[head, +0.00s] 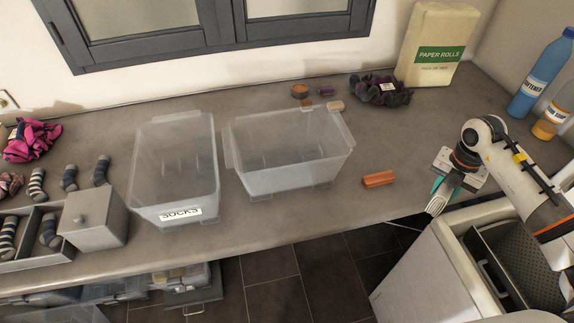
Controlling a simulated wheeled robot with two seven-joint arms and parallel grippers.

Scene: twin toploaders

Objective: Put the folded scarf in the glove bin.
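Two clear bins stand side by side on the grey counter. The left bin (174,190) has a "SOCKS" label; the right bin (295,178) shows no label I can read. Both look empty. No cloth is plainly a folded scarf. A small orange-brown piece (378,179) lies flat right of the right bin, and I cannot tell if it is cloth. A dark crumpled cloth (380,90) lies at the back, and a pink-and-black one (32,139) at the far left. My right gripper (438,199) points down near the counter's front edge, its finger gap unclear. My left gripper is out of view.
Several striped socks and a grey lidded box (93,218) are at the left. Small blocks (335,106) lie behind the right bin. A paper rolls pack (434,45) and bottles (542,75) stand at the back right. An open white toploader (425,270) stands below my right arm.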

